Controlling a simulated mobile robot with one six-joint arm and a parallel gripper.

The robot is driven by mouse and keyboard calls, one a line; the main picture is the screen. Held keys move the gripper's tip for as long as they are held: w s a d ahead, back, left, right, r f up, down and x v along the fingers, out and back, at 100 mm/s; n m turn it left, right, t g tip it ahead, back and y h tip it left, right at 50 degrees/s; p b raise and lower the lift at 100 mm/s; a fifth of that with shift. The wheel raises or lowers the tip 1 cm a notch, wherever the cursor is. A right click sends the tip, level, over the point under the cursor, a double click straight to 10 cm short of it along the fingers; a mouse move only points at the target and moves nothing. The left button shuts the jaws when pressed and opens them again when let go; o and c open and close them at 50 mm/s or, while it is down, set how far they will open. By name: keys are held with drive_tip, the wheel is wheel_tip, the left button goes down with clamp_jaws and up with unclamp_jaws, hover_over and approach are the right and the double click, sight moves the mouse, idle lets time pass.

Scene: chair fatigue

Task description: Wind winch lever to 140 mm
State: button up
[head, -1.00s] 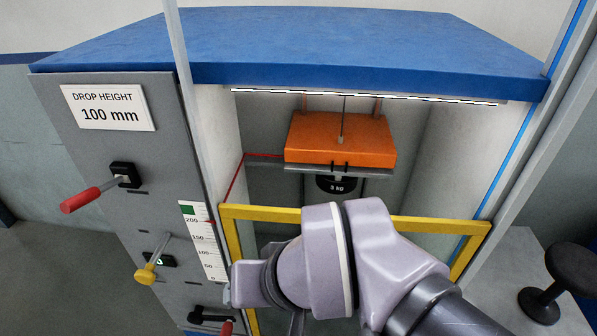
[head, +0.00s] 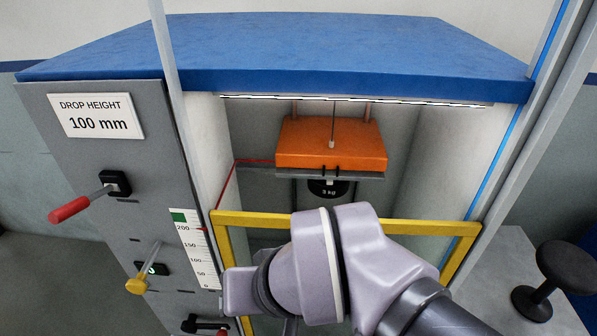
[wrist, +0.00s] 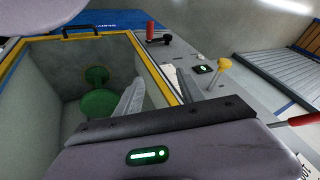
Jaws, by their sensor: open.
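The grey front panel (head: 100,160) carries three levers: a red-handled one (head: 80,203) at the top, a yellow-knobbed one (head: 140,275) in the middle, and a black one with a red end (head: 205,325) at the bottom. I cannot tell which is the winch lever. The sign (head: 98,116) reads DROP HEIGHT 100 mm. The height scale (head: 193,250) has a red mark near 200. My gripper (wrist: 158,92) is open and empty, its two fingers apart, the yellow lever (wrist: 225,66) to their right in the wrist view. In the head view my wrist hides the fingers.
An orange weight block (head: 330,143) with a black 3 kg weight (head: 328,188) hangs inside the cabinet under the blue top (head: 300,55). A yellow frame (head: 400,230) crosses the opening, close to my arm. A black stool (head: 545,285) stands at the right.

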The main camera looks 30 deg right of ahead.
drive_tip(key=s+a+f+n+t+h+b, duration=0.1)
drive_tip(key=a+f+n+t+h, duration=0.4)
drive_tip(key=f+n, duration=0.65)
drive_tip(key=s+a+f+n+t+h, duration=0.1)
drive_tip(key=a+f+n+h, duration=0.3)
drive_tip(key=a+f+n, duration=0.5)
drive_tip(key=a+f+n+t+h+b, duration=0.15)
drive_tip(key=a+f+n+h, duration=0.25)
drive_tip(key=f+n, duration=0.95)
drive_tip(key=shift+m+t, duration=0.45)
drive_tip(key=shift+m, duration=0.45)
drive_tip(key=b+x, duration=0.1)
drive_tip(key=x, duration=0.4)
drive_tip(key=b+x, duration=0.1)
drive_tip(key=x, duration=0.5)
drive_tip(key=f+b+x, duration=0.1)
drive_tip(key=x, duration=0.5)
drive_tip(key=shift+d, duration=0.3)
clamp_jaws()
